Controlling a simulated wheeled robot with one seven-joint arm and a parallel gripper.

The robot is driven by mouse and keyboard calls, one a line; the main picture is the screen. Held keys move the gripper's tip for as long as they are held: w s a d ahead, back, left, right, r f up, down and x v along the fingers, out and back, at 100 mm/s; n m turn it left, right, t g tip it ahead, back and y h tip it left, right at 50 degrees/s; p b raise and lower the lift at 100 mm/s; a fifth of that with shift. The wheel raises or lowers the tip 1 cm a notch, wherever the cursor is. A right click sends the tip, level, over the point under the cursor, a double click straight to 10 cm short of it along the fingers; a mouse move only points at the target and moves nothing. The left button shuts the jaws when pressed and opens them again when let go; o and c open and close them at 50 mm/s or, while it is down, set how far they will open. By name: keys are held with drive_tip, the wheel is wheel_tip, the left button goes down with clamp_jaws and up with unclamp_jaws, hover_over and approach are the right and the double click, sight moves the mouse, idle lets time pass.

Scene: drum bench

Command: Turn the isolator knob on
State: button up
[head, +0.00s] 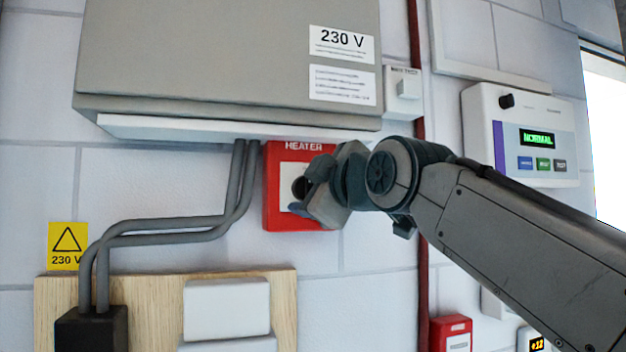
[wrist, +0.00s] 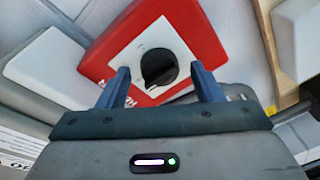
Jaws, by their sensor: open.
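The isolator is a red box labelled HEATER (head: 285,219) on the wall below the grey 230 V cabinet. It also shows in the wrist view (wrist: 205,45). Its round black knob (wrist: 158,67) sits on a white plate in the middle of the box. In the head view the knob (head: 300,187) is partly hidden by my gripper (head: 312,195). In the wrist view my gripper (wrist: 163,82) is open, with one blue finger on each side of the knob and visible gaps between. I cannot tell whether the fingertips reach as deep as the knob.
The grey cabinet (head: 200,50) overhangs just above the isolator. Grey conduits (head: 170,222) run at its left. A wooden board (head: 150,290) with white boxes is below. A red pipe (head: 422,270) and a panel reading NORMAL (head: 540,160) are at the right.

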drive_tip(key=c, duration=1)
drive_tip(key=shift+o, duration=0.2)
drive_tip(key=shift+f+m+b, duration=0.1)
drive_tip(key=shift+m+b, duration=0.2)
drive_tip(key=shift+a+f+m+t+h+b, duration=0.1)
drive_tip(key=shift+m+t+h+b, duration=0.65)
drive_tip(key=shift+m, duration=2.3)
drive_tip(key=shift+m+t+y+b, duration=0.15)
drive_tip(key=shift+m+b, duration=1.35)
drive_tip(key=shift+m, duration=1.5)
drive_tip(key=shift+a+f+m+t+h+b, duration=0.1)
drive_tip(key=shift+m+t+h+b, duration=0.25)
drive_tip(key=shift+m+b, duration=1.75)
drive_tip(key=shift+m+p, duration=1)
drive_tip(key=shift+m, duration=0.15)
